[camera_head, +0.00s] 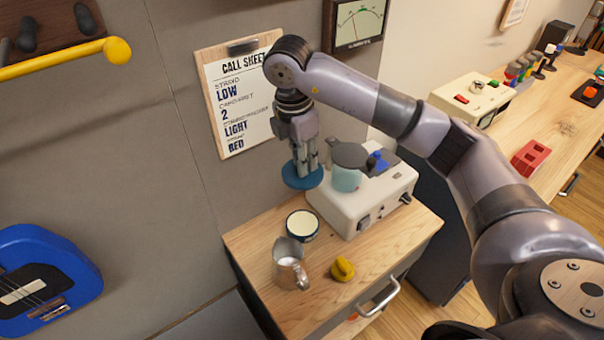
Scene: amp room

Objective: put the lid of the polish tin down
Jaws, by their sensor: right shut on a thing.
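My right gripper (306,165) points down and is shut on a round blue lid (303,179). It holds the lid in the air above the back left part of a small wooden cabinet top. The open polish tin (302,226), dark-sided with a pale filling, stands on the cabinet top below and a little in front of the lid. The lid and the tin are apart. My left gripper does not show.
On the cabinet top (262,242) stand a metal jug (289,265), a yellow object (342,269) and a cream appliance (368,196) with a teal-and-grey thing on it. A call sheet clipboard (236,97) hangs behind. The top's left corner and front right are clear.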

